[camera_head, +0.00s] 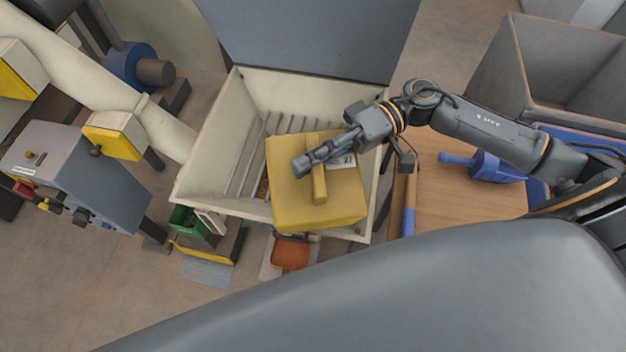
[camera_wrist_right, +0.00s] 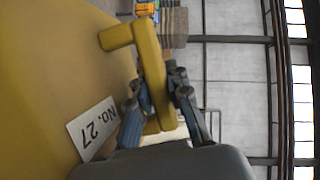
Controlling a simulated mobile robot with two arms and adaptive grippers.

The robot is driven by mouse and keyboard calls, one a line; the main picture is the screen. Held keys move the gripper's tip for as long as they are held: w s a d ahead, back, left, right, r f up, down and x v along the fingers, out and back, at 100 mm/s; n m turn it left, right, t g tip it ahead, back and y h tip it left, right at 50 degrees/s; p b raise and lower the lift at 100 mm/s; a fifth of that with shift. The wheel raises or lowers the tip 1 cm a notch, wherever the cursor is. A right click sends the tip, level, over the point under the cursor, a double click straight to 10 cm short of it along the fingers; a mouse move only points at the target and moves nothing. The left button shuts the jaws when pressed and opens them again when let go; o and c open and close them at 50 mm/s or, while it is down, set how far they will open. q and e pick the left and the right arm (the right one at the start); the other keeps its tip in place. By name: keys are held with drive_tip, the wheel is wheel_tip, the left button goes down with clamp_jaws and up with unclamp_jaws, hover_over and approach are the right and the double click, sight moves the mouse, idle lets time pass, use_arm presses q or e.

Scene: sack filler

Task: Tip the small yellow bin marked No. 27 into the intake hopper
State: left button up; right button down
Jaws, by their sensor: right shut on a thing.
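The yellow bin (camera_head: 285,205) is over the front right part of the cream intake hopper (camera_head: 208,160) in the head view. A side with a handle faces up, so the bin looks tipped over; its opening is hidden. Bars show inside the hopper. My left gripper is not in view.
A grey open container (camera_head: 570,75) stands at the right beyond a wooden surface (camera_head: 455,195) with a blue tool (camera_head: 490,165). A grey control box (camera_head: 75,175) and a cream pipe (camera_head: 110,75) are at the left. An orange scoop-like object (camera_head: 290,253) lies below the hopper.

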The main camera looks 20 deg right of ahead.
drive_tip(key=shift+w+d+f+m+b, duration=0.1)
drive_tip(key=shift+w+f+m+b, duration=0.2)
drive_tip(key=shift+w, duration=0.25)
drive_tip(key=w+m+p, duration=0.1)
drive_tip(key=w+p, duration=0.1)
drive_tip(key=w+d+r+m+y+p, duration=0.1)
drive_tip(key=w+p, duration=0.1)
drive_tip(key=p, duration=0.1)
drive_tip(key=w+r+m+p, duration=0.1)
drive_tip(key=w+p, duration=0.1)
drive_tip(key=shift+d+r+g+y, duration=0.25)
drive_tip(key=shift+g+y, duration=0.05)
drive_tip(key=shift+y, duration=0.1)
drive_tip(key=w+d+f+m+t+y, duration=0.1)
drive_tip(key=w+d+m+y, duration=0.1)
drive_tip(key=w+m, duration=0.6)
drive_tip(key=shift+w+d+f+t+y, duration=0.3)
drive_tip(key=shift+w+d+f, duration=0.15)
drive_tip(key=shift+w, duration=1.35)
drive_tip(key=shift+s, duration=0.1)
